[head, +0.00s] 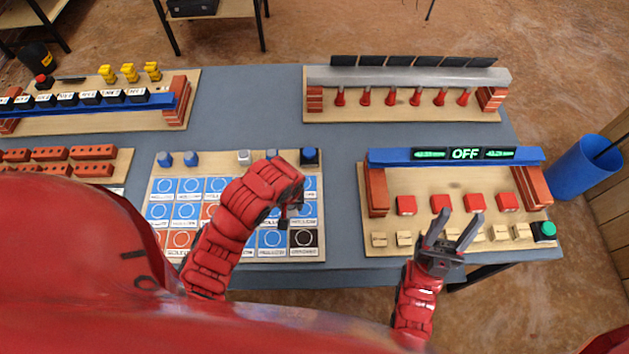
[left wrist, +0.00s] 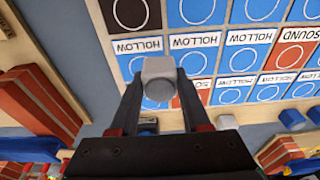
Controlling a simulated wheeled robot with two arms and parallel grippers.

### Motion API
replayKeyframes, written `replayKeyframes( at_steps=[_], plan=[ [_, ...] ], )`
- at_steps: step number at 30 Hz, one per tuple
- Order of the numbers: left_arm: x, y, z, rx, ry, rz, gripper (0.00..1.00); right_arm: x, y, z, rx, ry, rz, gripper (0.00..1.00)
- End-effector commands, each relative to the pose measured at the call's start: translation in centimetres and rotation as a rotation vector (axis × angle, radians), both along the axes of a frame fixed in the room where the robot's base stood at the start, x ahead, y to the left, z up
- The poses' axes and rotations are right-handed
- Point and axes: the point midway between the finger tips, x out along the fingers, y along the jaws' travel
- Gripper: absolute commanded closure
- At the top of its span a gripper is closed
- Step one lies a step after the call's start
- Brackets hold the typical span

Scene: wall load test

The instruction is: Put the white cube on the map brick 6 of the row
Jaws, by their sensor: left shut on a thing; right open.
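My left gripper (head: 290,210) is over the right part of the map board (head: 168,172). In the left wrist view its two fingers are shut on a white cube (left wrist: 158,72), held above the board. In the head view this cube is hidden by the gripper. The map has rows of blue, orange and black bricks with circles; labels such as HOLLOW (left wrist: 195,42) and SOUND show. I cannot tell which one is brick 6. Another white cube (head: 244,157) stands at the board's back edge. My right gripper (head: 453,232) is open and empty at the right board's front.
Blue cubes (head: 191,158) and a dark button box (head: 309,156) stand along the map's back edge. At right, a board has red blocks (head: 441,203), wooden blocks (head: 379,239) and an OFF display (head: 466,154). Behind is a beam with red pegs (head: 391,97).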

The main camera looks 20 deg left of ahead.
Motion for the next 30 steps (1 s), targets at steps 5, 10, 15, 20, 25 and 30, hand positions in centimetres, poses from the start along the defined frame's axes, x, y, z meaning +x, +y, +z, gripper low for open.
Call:
replayKeyframes(
  at_steps=[5, 10, 15, 20, 25, 30],
  plan=[
    [5.3, -0.2, -0.9, -0.003, -0.003, -0.001, 1.00, 0.0, 0.0, -2.0, 0.000, 0.000, 0.000, 0.50],
    [9.3, -0.1, -1.4, -0.003, -0.001, 0.000, 1.00, 0.0, 0.0, -3.8, 0.000, 0.000, 0.000, 0.50],
    [11.7, 0.0, -1.4, -0.001, 0.000, 0.000, 1.00, 0.0, 0.0, -4.7, 0.000, 0.000, 0.000, 0.50],
    [12.3, -0.1, -1.3, 0.001, -0.001, -0.004, 1.00, 0.0, 0.0, -4.4, 0.000, 0.000, 0.000, 0.50],
    [12.0, 0.0, -2.9, 0.003, 0.006, -0.002, 1.00, 0.0, 0.0, -2.9, 0.000, 0.000, 0.000, 0.50],
    [12.1, 0.0, -4.6, 0.001, 0.004, -0.002, 1.00, 0.0, 0.0, -2.4, 0.000, 0.000, 0.000, 0.50]
  ],
)
